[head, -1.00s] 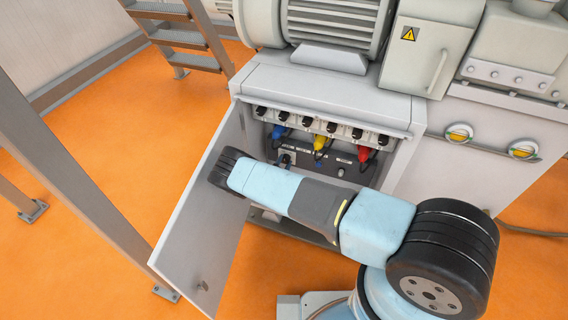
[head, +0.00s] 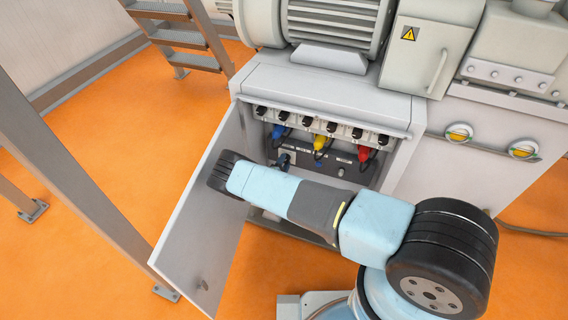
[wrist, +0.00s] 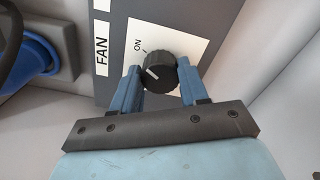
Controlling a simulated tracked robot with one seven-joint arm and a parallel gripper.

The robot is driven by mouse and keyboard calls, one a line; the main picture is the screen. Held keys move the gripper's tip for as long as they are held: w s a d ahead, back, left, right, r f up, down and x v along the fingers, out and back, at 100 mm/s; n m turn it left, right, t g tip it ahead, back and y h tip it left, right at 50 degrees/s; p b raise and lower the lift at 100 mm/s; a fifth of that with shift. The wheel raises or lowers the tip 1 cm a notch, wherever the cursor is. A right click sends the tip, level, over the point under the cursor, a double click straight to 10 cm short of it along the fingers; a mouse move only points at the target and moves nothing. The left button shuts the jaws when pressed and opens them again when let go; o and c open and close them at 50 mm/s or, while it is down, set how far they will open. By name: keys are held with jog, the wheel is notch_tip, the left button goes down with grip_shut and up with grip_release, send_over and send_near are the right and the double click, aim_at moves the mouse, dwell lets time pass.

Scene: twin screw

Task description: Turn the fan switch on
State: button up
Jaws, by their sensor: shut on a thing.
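The fan switch is a round black knob (wrist: 159,73) on a pale plate, with a FAN label to its left in the wrist view. An ON label (wrist: 138,45) with a short tick sits up and left of the knob. The knob's white pointer mark lies on its left part, and it does not clearly line up with the tick. My gripper (wrist: 158,84) has its two blue fingers shut on the knob, one on each side. In the head view my arm hides most of the area around the switch.
An open cabinet (head: 330,90) holds a row of black knobs and blue, yellow and red plugs (head: 321,143). Its door (head: 205,235) stands open at the left, close to my arm. A blue plug (wrist: 35,55) is left of the switch in the wrist view.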

jog(key=shift+s+d+f, duration=0.1)
jog(key=shift+d+f, duration=0.05)
jog(key=shift+d, duration=0.05)
jog(key=o, duration=1.1)
jog(key=shift+a, duration=0.1)
jog(key=shift+c, duration=0.2)
